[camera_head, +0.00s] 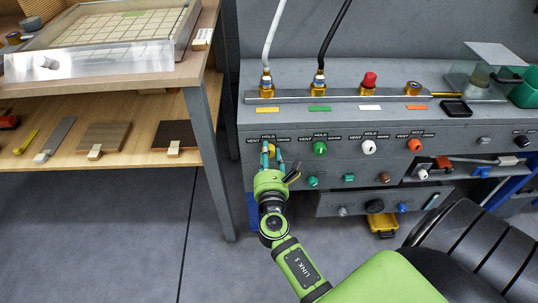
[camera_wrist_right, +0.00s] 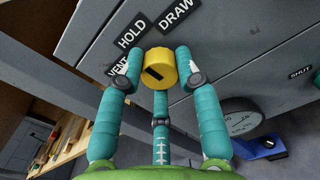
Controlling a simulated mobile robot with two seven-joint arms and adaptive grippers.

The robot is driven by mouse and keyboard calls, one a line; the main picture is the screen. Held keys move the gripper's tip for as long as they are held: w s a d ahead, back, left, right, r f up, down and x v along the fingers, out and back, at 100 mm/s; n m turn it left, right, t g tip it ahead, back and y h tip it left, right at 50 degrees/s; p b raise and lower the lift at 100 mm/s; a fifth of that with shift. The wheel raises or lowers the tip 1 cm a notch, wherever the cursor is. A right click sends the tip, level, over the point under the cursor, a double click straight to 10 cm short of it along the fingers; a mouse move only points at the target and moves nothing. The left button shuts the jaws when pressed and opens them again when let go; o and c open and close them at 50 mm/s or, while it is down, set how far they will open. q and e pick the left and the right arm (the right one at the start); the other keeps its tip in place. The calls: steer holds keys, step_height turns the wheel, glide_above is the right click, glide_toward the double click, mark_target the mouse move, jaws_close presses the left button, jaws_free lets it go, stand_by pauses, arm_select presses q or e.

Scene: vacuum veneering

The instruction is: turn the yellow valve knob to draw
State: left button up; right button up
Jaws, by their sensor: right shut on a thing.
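The yellow valve knob (camera_wrist_right: 161,66) sits on the grey panel front, under the labels VENT (camera_wrist_right: 117,68), HOLD (camera_wrist_right: 132,32) and DRAW (camera_wrist_right: 176,13). Its black mark shows on the lower left of its face; I cannot tell for sure which label it matches. My right gripper (camera_wrist_right: 158,62) is shut on the knob, with a teal fingertip on each side. In the head view the right gripper (camera_head: 272,156) reaches up to the leftmost knob and its fingers partly hide the knob (camera_head: 270,150). My left gripper is not in view.
Green (camera_head: 320,148), white (camera_head: 369,147) and orange (camera_head: 415,145) knobs follow to the right on the same panel. A shelf (camera_head: 100,150) with wood samples stands at left. White (camera_head: 270,40) and black (camera_head: 333,40) hoses rise from the bench top. Floor is clear between shelf and bench.

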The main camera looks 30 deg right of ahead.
arm_select(q)
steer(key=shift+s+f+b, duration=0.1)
steer(key=shift+b, duration=0.2)
arm_select(e)
steer(key=shift+a+f+m, duration=0.1)
steer(key=shift+f+m, duration=0.3)
steer(key=shift+m, duration=0.1)
arm_select(q)
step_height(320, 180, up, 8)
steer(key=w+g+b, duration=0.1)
steer(key=b, duration=0.4)
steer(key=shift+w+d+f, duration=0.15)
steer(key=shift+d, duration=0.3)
arm_select(e)
steer(key=shift+a+r+m, duration=0.1)
steer(key=shift+m, duration=2.65)
steer(key=shift+a+m, duration=0.1)
steer(key=shift+m, duration=2.65)
